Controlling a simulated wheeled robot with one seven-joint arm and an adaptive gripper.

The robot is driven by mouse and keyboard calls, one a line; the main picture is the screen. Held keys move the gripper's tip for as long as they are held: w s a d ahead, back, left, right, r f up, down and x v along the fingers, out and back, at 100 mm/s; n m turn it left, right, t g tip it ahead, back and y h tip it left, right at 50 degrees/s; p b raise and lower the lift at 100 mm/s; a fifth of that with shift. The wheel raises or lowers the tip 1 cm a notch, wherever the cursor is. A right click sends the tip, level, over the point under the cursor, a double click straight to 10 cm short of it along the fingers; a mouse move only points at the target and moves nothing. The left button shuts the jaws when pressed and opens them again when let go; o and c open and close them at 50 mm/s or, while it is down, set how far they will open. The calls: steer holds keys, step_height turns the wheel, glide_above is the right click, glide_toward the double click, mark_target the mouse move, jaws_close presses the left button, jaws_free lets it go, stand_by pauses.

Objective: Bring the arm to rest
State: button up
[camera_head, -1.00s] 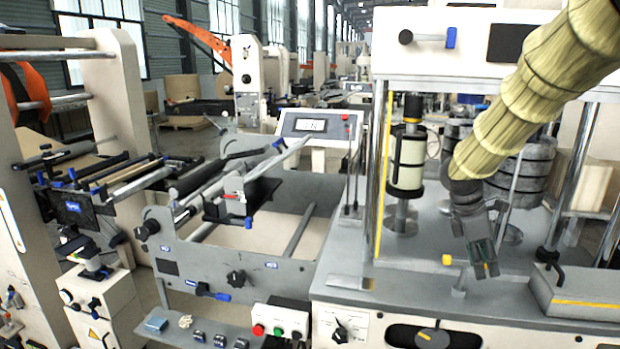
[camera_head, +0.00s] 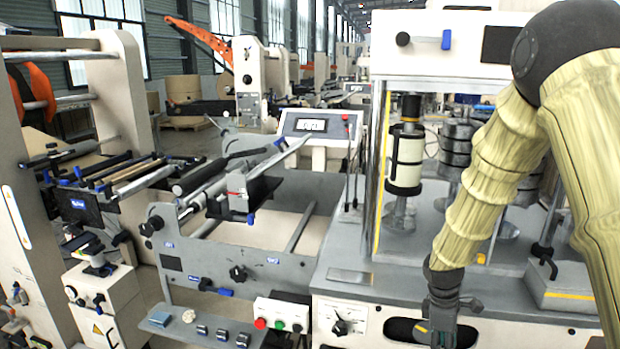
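My arm comes in from the right edge in a pale yellow ribbed sleeve, bent at a dark joint near the top right. My gripper (camera_head: 440,326) hangs pointing down in front of the grey machine bench (camera_head: 345,276), at the lower edge of the picture. Its fingertips run toward or past the frame's bottom, so whether it is open or shut does not show. I see nothing held in it.
A black-and-cream cylinder (camera_head: 406,160) stands on the bench behind the arm. A grey block (camera_head: 562,285) sits at the bench's right. A control box with buttons (camera_head: 281,314) is left of the gripper. Rollers (camera_head: 205,180) and a display panel (camera_head: 312,125) stand further left.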

steer(key=s+a+f+m+y, duration=0.1)
steer(key=s+a+f+m, duration=0.25)
steer(key=s+f, duration=0.55)
steer(key=s+a+f+m+y, duration=0.15)
steer(key=s+a+f, duration=0.25)
steer(key=s+f, duration=0.5)
steer(key=s+a+f+m, duration=0.1)
steer(key=s+f+m, duration=0.2)
steer(key=s, duration=0.5)
steer(key=s+a+f+m, duration=0.1)
steer(key=s+f+m, duration=0.3)
steer(key=s+f, duration=0.2)
steer(key=shift+s+a+t, duration=0.2)
steer(key=shift+s+t, duration=0.2)
steer(key=shift+s, duration=0.85)
